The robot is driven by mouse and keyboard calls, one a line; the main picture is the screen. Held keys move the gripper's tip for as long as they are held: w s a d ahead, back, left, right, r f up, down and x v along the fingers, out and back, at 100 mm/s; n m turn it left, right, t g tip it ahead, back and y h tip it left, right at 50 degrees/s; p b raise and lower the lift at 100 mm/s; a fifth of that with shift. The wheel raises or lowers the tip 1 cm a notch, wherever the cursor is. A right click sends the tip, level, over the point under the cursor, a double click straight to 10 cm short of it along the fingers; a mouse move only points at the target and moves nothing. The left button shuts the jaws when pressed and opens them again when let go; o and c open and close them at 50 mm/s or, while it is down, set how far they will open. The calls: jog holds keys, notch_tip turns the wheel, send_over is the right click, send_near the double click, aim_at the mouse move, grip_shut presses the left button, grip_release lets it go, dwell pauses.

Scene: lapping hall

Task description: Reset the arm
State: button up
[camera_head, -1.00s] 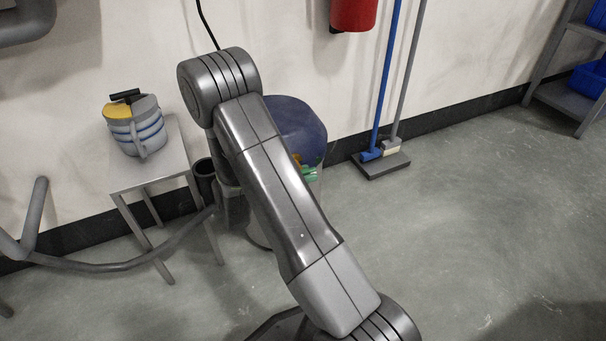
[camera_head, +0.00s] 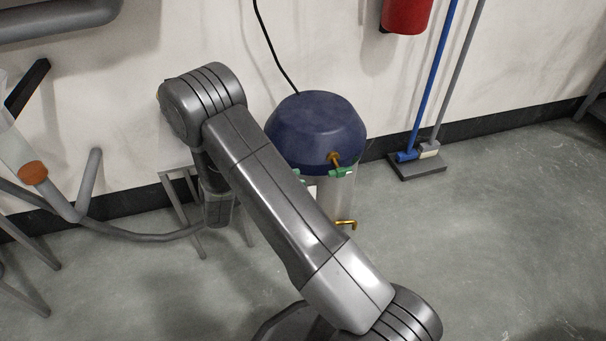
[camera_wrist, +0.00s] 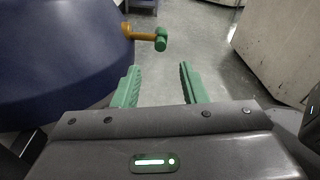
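My gripper (camera_wrist: 157,86) shows in the wrist view with its two green fingers spread apart and nothing between them. A dark blue domed lid (camera_head: 318,130) tops a pale cylindrical vessel to the right of my arm's upper part. The same blue dome (camera_wrist: 65,50) fills the left of the wrist view, close beside the gripper.
A brass tap (camera_head: 346,224) juts out low on the vessel. A grey bent pipe (camera_head: 150,236) runs at left near metal legs. The floor at right (camera_head: 500,240) is clear.

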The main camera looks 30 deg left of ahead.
aim_at(339, 173)
dwell(0.3)
jog(key=b+x, duration=0.4)
jog(key=x, duration=0.9)
jog(key=shift+w+d+b, duration=0.25)
jog(key=shift+w+b, duration=0.05)
